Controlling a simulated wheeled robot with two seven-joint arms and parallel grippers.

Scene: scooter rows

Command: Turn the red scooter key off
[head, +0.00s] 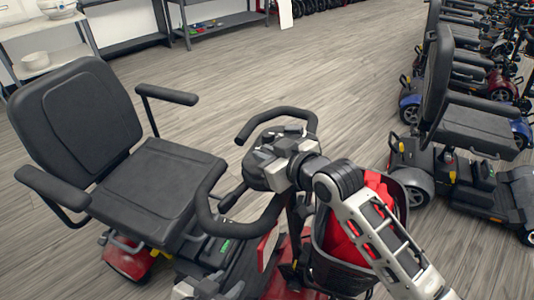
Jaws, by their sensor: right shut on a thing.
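The red scooter (127,258) stands in front of me, with a black seat at left and a black looped handlebar (272,114). My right arm comes in from the lower right, over the front basket. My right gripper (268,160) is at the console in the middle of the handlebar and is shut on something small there. It looks to be the key, but the gripper hides the key and its slot, so I cannot see which way it is turned. My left gripper (208,288) is low at the bottom edge, partly cut off, away from the console; its opening is unclear.
A black basket (344,270) with a red inside is at the scooter's front, beneath my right arm. Another scooter (470,190) stands at right, before a row of several more. Shelves (225,22) line the back. The wood floor behind the handlebar is clear.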

